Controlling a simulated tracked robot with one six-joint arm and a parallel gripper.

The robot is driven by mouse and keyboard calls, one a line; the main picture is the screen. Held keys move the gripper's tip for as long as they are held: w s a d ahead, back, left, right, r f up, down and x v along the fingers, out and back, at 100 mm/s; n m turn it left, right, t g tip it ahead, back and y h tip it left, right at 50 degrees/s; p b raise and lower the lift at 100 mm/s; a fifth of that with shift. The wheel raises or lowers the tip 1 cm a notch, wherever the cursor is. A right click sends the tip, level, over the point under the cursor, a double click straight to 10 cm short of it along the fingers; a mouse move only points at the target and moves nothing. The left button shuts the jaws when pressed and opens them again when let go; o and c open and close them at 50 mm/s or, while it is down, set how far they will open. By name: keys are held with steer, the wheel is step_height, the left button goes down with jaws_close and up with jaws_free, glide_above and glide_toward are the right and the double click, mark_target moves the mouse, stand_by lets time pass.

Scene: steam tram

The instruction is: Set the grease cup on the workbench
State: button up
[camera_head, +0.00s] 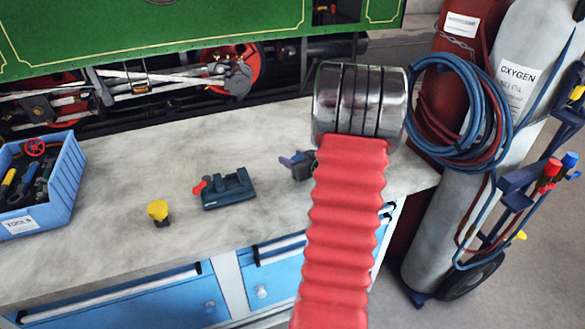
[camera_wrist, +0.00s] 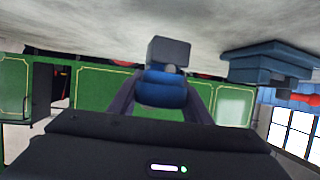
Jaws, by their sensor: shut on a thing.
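My gripper (camera_wrist: 163,90) is shut on a small cup with a rounded blue cap and a dark grey block-shaped base, which I take for the grease cup (camera_wrist: 165,93). In the wrist view, which looks upside down, the base points toward the grey workbench top (camera_wrist: 120,20). In the head view my gripper (camera_head: 291,160) and the dark base of the cup (camera_head: 303,171) show only partly beside my red arm, over the right part of the workbench (camera_head: 110,250). I cannot tell whether the base touches the top.
A dark blue vise (camera_head: 229,190) stands left of my gripper; it also shows in the wrist view (camera_wrist: 268,68). A yellow-capped fitting (camera_head: 158,212) and a blue tool box (camera_head: 45,185) are farther left. The green tram (camera_head: 150,25) is behind; gas cylinders (camera_head: 520,60) stand right.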

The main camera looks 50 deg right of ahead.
steer(key=shift+f, duration=1.8)
steer(key=shift+f, duration=0.1)
steer(key=o, duration=1.3)
steer(key=shift+o, duration=0.2)
steer(key=v, duration=1.2)
